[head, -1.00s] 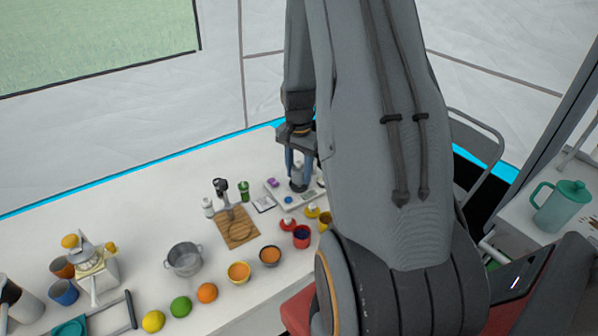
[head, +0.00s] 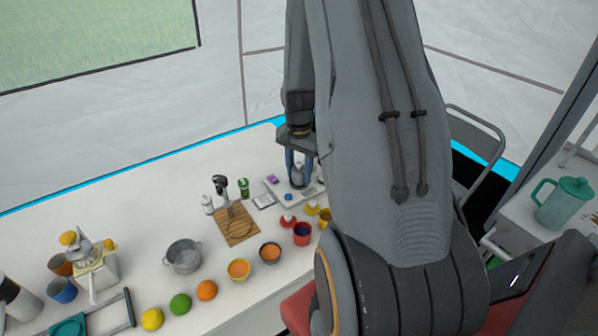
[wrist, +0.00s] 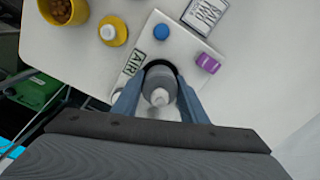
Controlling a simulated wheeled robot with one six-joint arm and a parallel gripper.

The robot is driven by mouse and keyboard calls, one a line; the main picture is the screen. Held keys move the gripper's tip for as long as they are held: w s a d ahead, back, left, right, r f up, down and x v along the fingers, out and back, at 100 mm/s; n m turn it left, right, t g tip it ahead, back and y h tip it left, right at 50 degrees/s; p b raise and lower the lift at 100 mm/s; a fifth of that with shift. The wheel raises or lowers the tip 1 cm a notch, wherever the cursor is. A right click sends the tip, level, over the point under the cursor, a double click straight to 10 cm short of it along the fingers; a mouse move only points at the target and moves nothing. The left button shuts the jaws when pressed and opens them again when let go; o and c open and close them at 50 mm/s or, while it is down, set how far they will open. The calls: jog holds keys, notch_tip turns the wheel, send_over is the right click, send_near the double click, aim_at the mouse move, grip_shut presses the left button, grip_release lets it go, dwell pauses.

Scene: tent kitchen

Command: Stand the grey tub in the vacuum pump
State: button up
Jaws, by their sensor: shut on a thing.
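The grey tub (wrist: 160,78), with a paler round top, is between the blue fingers of my gripper (wrist: 157,103) in the wrist view. My gripper is shut on it. The vacuum pump (wrist: 135,73) is a white slab marked AIR, with a blue knob and a purple part. A dark round opening shows around the far side of the tub; whether the tub's base is inside it or above it I cannot tell. In the head view my gripper (head: 299,165) points down over the pump (head: 274,187), with the tub (head: 298,179) upright between the fingers.
A small framed card (wrist: 206,12) lies beside the pump. A wooden board (head: 236,225), a colander (head: 183,257) and fruit are further left.

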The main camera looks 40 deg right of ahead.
jog(key=o, duration=0.5)
jog(key=shift+o, duration=0.2)
jog(key=shift+r+p, duration=3.85)
jog(key=shift+r, duration=1.7)
